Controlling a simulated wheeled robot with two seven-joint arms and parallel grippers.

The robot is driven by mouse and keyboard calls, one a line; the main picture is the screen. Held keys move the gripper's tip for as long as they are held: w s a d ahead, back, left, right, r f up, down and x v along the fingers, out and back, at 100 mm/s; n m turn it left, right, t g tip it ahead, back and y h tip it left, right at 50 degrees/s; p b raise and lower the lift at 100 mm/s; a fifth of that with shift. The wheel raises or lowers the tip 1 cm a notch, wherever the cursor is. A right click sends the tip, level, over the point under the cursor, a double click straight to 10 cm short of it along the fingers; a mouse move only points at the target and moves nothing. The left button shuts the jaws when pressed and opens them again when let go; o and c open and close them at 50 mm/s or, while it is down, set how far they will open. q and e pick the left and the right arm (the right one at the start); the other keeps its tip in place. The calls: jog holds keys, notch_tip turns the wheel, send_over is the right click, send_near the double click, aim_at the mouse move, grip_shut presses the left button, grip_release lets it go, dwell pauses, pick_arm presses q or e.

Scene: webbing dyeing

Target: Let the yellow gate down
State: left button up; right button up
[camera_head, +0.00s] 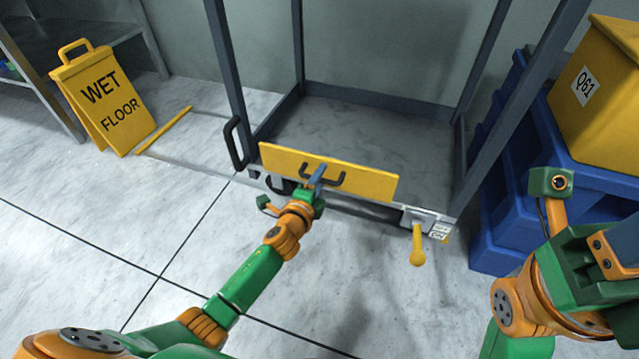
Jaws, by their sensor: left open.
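The yellow gate (368,183) is a long flat panel across the front of a grey metal frame, near its bottom. A dark U-shaped handle (338,178) sits at the middle of its face. My left gripper (318,178) is at this handle, with its jaws open; whether it touches the handle I cannot tell. My left arm hides part of the gate's lower edge. My right arm is at the right edge of the view, away from the gate; its fingertips cannot be made out.
A yellow lever (417,245) hangs at the frame's lower right beside small labels. A black handle (234,143) is on the left post. Blue crates (497,215) with a yellow bin (600,95) stand right. A wet floor sign (105,98) stands left. The front floor is mostly clear.

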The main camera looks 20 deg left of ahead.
pick_arm(q)
grip_shut()
dwell(1.4)
